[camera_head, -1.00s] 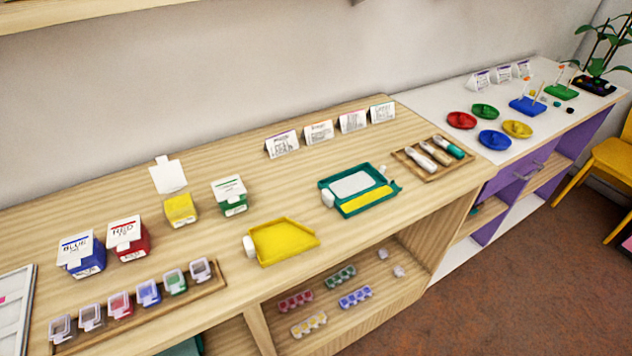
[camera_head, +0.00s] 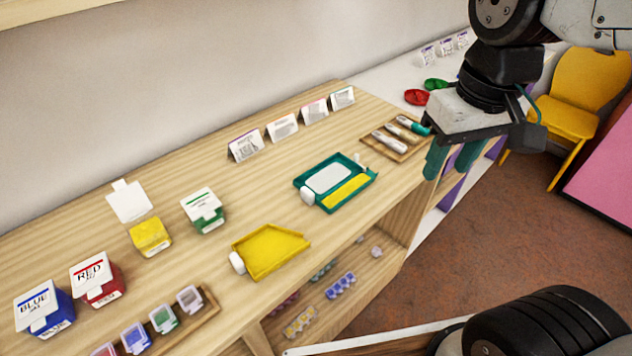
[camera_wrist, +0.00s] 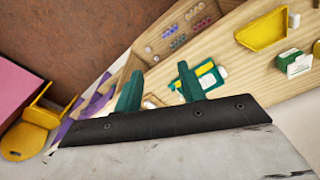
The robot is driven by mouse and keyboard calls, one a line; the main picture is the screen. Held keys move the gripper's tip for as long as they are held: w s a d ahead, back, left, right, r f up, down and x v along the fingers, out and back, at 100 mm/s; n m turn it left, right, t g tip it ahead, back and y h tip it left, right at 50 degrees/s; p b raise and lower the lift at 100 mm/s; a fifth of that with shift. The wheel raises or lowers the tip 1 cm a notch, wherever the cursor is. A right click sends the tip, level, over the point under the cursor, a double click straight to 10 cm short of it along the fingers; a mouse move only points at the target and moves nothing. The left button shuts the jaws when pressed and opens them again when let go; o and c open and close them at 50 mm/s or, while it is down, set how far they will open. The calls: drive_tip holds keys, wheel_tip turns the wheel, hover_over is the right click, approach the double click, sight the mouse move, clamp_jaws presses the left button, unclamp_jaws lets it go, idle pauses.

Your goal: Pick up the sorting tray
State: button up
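Two trays lie flat on the wooden shelf top, and I cannot tell for certain which one is called the sorting tray. The yellow tray (camera_head: 268,252) has low walls, a narrowed end and a white knob at its left. It also shows in the wrist view (camera_wrist: 263,32). Behind it and to its right lies a teal tray (camera_head: 335,183) with a white panel, a yellow strip and a white knob; one finger partly covers it in the wrist view (camera_wrist: 204,81). My gripper (camera_head: 452,161) is open and empty, in the air right of both trays, its green fingers apart (camera_wrist: 160,82).
Red (camera_head: 97,279), blue (camera_head: 44,307), yellow (camera_head: 150,236) and green (camera_head: 204,210) boxes stand at the left. A wooden tray of tubes (camera_head: 397,140) lies right of the teal tray. Label cards (camera_head: 282,128) stand along the back. A yellow chair (camera_head: 570,95) stands at the right.

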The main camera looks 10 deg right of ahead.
drive_tip(key=w+a+f+n, duration=0.3)
drive_tip(key=w+a+f, duration=0.1)
drive_tip(key=w+a, duration=0.5)
drive_tip(key=n+g, duration=0.1)
drive_tip(key=n, duration=0.1)
approach(308, 191)
drive_tip(key=shift+s+d+f, duration=0.2)
drive_tip(key=shift+d+f, duration=0.05)
drive_tip(key=shift+d, duration=0.3)
drive_tip(key=f, duration=0.5)
drive_tip(key=a+f, duration=0.1)
drive_tip(key=f, duration=0.2)
drive_tip(key=shift+w, duration=0.2)
drive_tip(key=shift+f, duration=0.2)
clamp_jaws()
